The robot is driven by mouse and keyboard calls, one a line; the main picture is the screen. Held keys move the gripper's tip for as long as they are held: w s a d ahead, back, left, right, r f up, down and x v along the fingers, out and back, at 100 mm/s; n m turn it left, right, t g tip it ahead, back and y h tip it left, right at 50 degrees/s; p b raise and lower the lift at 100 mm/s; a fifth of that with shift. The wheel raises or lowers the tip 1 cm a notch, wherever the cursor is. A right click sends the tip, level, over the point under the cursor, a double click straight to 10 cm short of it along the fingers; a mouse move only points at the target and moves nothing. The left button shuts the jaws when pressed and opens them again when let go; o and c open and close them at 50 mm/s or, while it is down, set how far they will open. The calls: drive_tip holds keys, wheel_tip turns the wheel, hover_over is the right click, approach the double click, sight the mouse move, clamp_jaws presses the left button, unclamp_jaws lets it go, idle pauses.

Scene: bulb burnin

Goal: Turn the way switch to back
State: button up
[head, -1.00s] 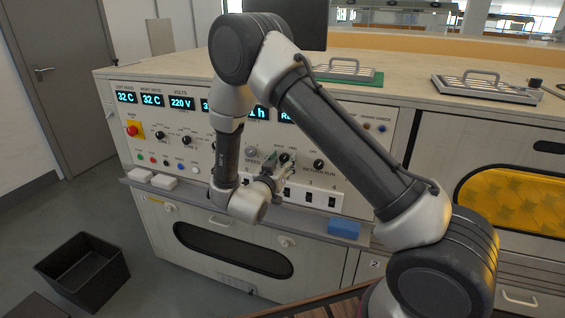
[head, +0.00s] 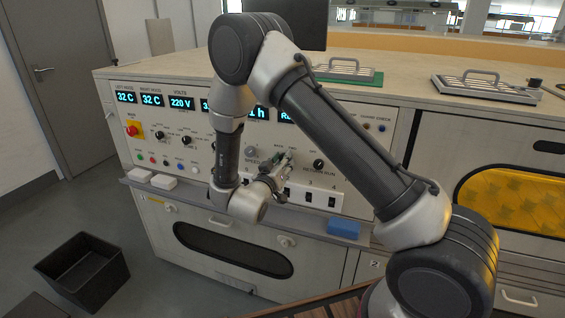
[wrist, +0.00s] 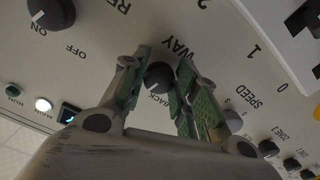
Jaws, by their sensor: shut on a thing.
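The way switch (wrist: 158,76) is a small round black knob on the pale panel, between the printed words WAY and BACK in the wrist view. Which way its pointer faces cannot be told. My gripper (wrist: 160,84) has one green-padded finger on either side of the knob and is shut on it. In the head view my gripper (head: 282,163) is against the control panel (head: 348,150) and hides the knob.
The return run knob (head: 318,165) is just right of my gripper, and the speed knob (head: 252,152) is to the left. A blue block (head: 344,228) lies on the ledge.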

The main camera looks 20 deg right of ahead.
drive_tip(key=n, duration=0.8)
drive_tip(key=shift+r+n, duration=0.1)
drive_tip(key=shift+n, duration=0.2)
idle(0.4)
drive_tip(key=o, duration=1)
drive_tip(key=shift+s, duration=0.15)
drive_tip(key=v, duration=1.2)
